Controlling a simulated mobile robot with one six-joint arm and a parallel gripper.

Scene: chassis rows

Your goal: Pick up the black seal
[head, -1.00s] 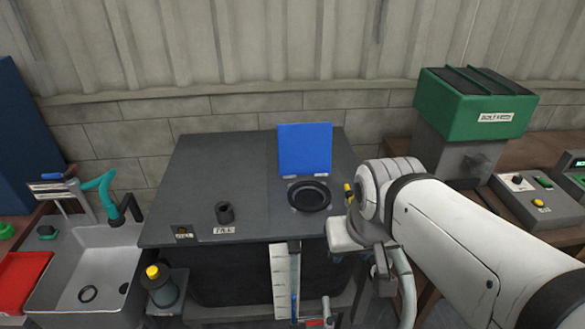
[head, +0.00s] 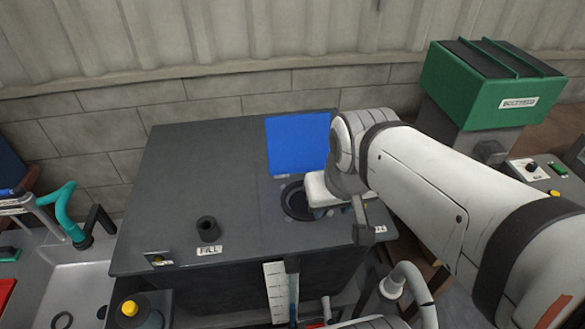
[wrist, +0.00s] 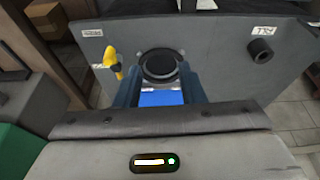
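A thin black ring (head: 62,320) lies in the sink at the lower left of the head view. A wider black ring (head: 297,201) surrounds a round opening on the grey tank top, in front of an upright blue lid; it also shows in the wrist view (wrist: 159,65). I cannot tell for certain which ring is the black seal. My gripper (wrist: 160,68) is open and empty, its two fingers apart over the wider ring in the wrist view. In the head view my wrist hides most of the fingers and part of that ring.
The blue lid (head: 298,145) stands close behind the opening. A short black pipe (head: 208,229) rises by the FILL label. A green-topped machine (head: 490,85) stands right. The tank top's left part is clear.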

